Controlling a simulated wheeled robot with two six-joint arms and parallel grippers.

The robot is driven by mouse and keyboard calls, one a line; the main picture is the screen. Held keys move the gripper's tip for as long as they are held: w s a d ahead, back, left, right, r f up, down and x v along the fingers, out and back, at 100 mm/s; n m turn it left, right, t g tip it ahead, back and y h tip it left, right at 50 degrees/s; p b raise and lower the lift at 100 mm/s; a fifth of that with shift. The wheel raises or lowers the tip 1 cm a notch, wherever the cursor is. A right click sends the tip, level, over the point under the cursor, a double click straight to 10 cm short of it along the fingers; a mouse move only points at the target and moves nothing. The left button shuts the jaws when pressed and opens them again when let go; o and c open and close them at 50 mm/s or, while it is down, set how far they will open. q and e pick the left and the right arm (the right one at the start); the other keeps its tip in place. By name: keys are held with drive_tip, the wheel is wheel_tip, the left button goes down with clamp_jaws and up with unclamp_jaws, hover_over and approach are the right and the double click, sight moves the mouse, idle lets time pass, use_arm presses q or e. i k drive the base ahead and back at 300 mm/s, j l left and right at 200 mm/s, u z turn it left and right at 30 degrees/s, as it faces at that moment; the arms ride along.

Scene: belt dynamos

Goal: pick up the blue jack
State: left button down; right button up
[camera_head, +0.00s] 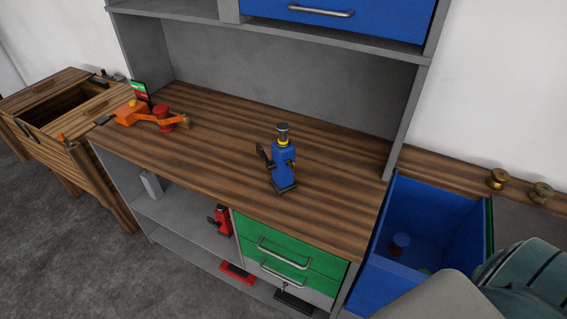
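The blue jack (283,166) stands upright on the striped wooden top of the workbench (215,150), a little right of its middle. It has a grey screw head on top, a yellow ring below it, a dark lever socket on its left side and a dark base. Nothing touches it from the sides. Neither of my grippers shows in the head view.
An orange tool with red knobs (150,116) lies at the bench's left. A red jack (221,219) stands on the shelf below. A blue bin (372,262) is at the right. A blue drawer (350,17) hangs above. The bench around the blue jack is clear.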

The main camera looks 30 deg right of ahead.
sight(282, 180)
drive_tip(key=i+j, duration=0.45)
drive_tip(key=i+j+z, duration=0.15)
drive_tip(key=z, duration=0.25)
drive_tip(key=i+j+z, duration=0.15)
drive_tip(key=z, duration=0.25)
drive_tip(key=j+z, duration=0.4)
drive_tip(key=l+z, duration=0.1)
drive_tip(key=z, duration=0.5)
drive_tip(key=i+j, duration=0.05)
